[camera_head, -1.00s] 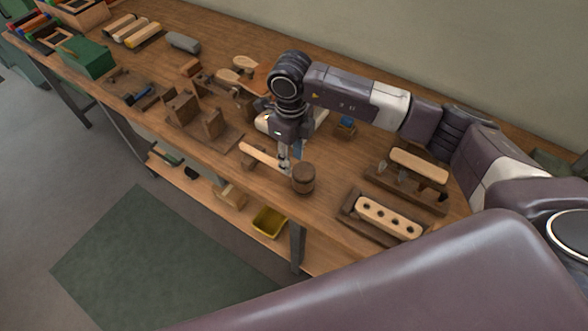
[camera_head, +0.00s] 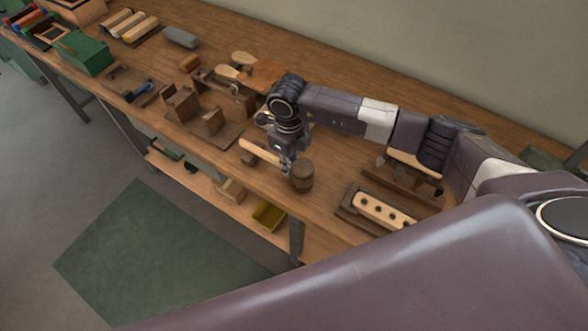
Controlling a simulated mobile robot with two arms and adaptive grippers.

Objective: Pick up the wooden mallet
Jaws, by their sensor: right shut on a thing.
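The wooden mallet (camera_head: 302,177) is near the front edge of the workbench, with a dark round head and a pale handle (camera_head: 259,151) pointing up and left. My right gripper (camera_head: 287,168) is over the handle close to the head and shut on it. The gripper body hides part of the handle, and the fingertips are small and partly hidden. I cannot tell any gap between the mallet and the bench top. My left gripper is not in view.
A wooden fixture (camera_head: 210,128) with upright blocks stands left of the mallet. A tray with a drilled pale brush block (camera_head: 383,210) lies to the right. A yellow bin (camera_head: 269,216) sits on the lower shelf. Bare bench top lies between the mallet and tray.

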